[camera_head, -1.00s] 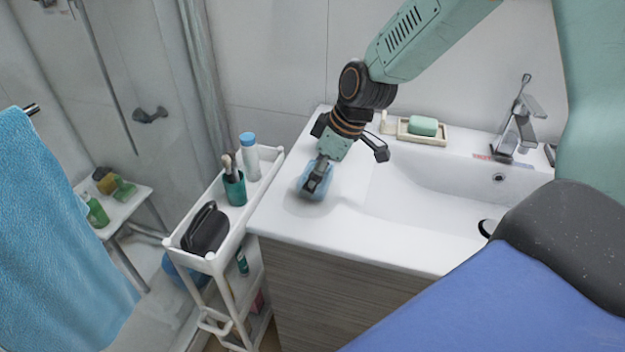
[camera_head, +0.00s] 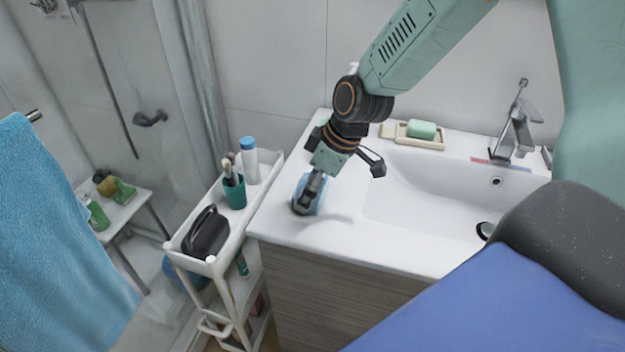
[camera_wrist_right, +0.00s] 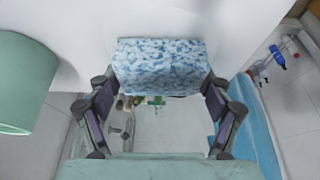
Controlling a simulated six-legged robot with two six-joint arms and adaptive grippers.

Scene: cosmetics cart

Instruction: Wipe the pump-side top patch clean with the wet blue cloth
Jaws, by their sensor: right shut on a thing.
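My right gripper (camera_head: 306,200) is shut on the blue cloth (camera_head: 313,187). The cloth is down at the white sink top (camera_head: 345,228), left of the basin and near the top's left edge. In the right wrist view the cloth (camera_wrist_right: 160,67) is a mottled blue-white pad between the fingers of my right gripper (camera_wrist_right: 160,88). A soft grey shade lies beside the cloth; I cannot tell whether it is shadow or soiling. No clear patch outline shows, and the cloth and gripper cover part of the top. My left gripper is not in view.
A beige dish with green soap (camera_head: 421,130) and the tap (camera_head: 517,125) stand at the back. The basin (camera_head: 440,190) is to the right. A white cart (camera_head: 231,245) stands left, holding a blue-capped bottle (camera_head: 249,160), a green cup (camera_head: 234,193) and a black case (camera_head: 206,233).

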